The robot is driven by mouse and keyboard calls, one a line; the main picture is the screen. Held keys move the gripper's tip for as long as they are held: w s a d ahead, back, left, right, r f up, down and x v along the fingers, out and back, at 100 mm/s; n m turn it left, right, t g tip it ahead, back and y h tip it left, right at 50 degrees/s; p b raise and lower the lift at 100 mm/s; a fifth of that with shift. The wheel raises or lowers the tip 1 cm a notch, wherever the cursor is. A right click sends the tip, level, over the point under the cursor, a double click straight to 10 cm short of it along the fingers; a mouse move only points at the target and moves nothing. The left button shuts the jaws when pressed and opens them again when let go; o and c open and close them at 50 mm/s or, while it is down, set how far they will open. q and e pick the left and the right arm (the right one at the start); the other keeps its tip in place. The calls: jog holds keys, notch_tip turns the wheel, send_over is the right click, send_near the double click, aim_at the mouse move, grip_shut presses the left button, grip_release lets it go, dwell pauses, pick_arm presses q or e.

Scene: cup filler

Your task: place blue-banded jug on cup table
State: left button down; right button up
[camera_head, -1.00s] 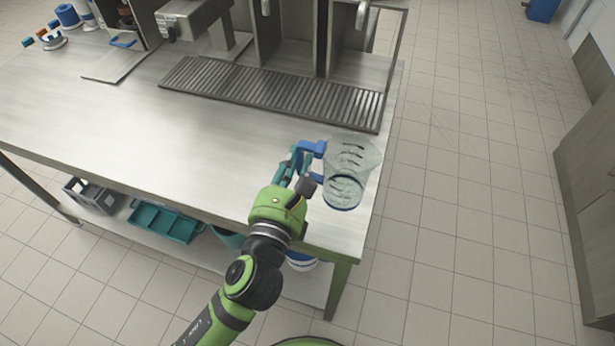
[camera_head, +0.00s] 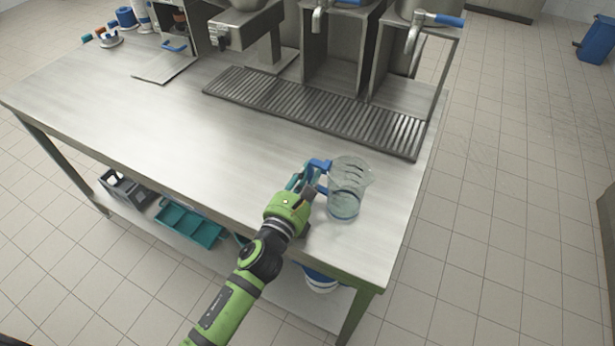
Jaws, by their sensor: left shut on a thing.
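A clear jug (camera_head: 349,186) with a blue handle and a bluish base shows near the right front corner of the steel table (camera_head: 150,130). My left gripper (camera_head: 316,180) is shut on the jug's blue handle, on the jug's left side. The jug looks close to upright, over the tabletop. I cannot tell whether its base touches the table. My right gripper is not in view.
A slotted drip grate (camera_head: 310,108) lies behind the jug, under dispensers with blue-handled taps (camera_head: 440,20). Teal trays (camera_head: 188,224) and a grey crate (camera_head: 122,186) are on the lower shelf. The table's left and middle are clear.

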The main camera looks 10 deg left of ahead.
pick_arm(q)
jog(key=shift+f, duration=0.1)
jog(key=c, duration=1.1)
grip_release()
jog(key=shift+r, duration=0.2)
jog(key=shift+s+a+f, duration=0.1)
jog(key=shift+s+f, duration=0.05)
jog(key=shift+s, duration=0.15)
jog(key=b+v, duration=0.2)
jog(key=v, duration=0.7)
jog(key=shift+s+a, duration=0.1)
jog(key=shift+s, duration=0.3)
jog(key=shift+v, duration=0.8)
